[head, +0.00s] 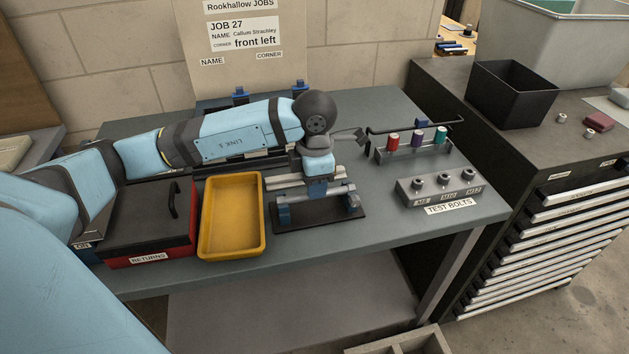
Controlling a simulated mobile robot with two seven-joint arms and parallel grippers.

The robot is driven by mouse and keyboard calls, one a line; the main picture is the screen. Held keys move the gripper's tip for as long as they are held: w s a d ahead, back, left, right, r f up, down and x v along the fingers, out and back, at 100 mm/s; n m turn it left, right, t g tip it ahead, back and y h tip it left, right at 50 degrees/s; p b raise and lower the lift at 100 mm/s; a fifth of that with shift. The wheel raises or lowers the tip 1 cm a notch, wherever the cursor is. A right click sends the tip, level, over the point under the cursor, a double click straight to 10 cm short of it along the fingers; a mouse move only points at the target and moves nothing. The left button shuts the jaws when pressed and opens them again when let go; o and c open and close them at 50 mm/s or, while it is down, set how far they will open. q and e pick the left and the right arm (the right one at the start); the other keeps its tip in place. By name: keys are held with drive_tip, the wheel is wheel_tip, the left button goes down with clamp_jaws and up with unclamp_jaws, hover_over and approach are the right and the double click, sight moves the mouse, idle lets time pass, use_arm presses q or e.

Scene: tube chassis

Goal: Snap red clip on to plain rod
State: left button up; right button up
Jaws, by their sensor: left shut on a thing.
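My left gripper (320,188) points down at the tube chassis (288,212) on the bench. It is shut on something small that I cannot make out. The chassis has a black base plate, blue corner pieces and pale metal rods (288,180). The fingers are at the front rod, and I cannot tell whether they touch it. I see no red clip for certain; it may be hidden in the fingers. Which rod is the plain one is too small to tell. My right gripper is not in view.
A yellow tray (207,252) and a black-lidded red RETURNS box (192,232) stand left of the chassis. To the right are a rack (412,155) with red, purple and teal cylinders, and the test bolts block (437,190). A job card (243,35) stands behind.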

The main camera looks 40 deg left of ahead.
use_arm(q)
drive_tip(key=shift+f, duration=0.35)
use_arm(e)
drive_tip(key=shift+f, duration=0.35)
use_arm(q)
drive_tip(key=shift+f+b, duration=0.75)
drive_tip(key=shift+b, duration=0.1)
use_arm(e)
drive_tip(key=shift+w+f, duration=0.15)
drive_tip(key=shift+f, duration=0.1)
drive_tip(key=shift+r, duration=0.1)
use_arm(q)
drive_tip(key=o, duration=1)
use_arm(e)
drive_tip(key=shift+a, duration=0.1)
use_arm(q)
drive_tip(key=shift+r, duration=0.75)
wheel_tip(320, 180, up, 12)
drive_tip(key=shift+r+p, duration=0.25)
drive_tip(key=shift+p, duration=0.3)
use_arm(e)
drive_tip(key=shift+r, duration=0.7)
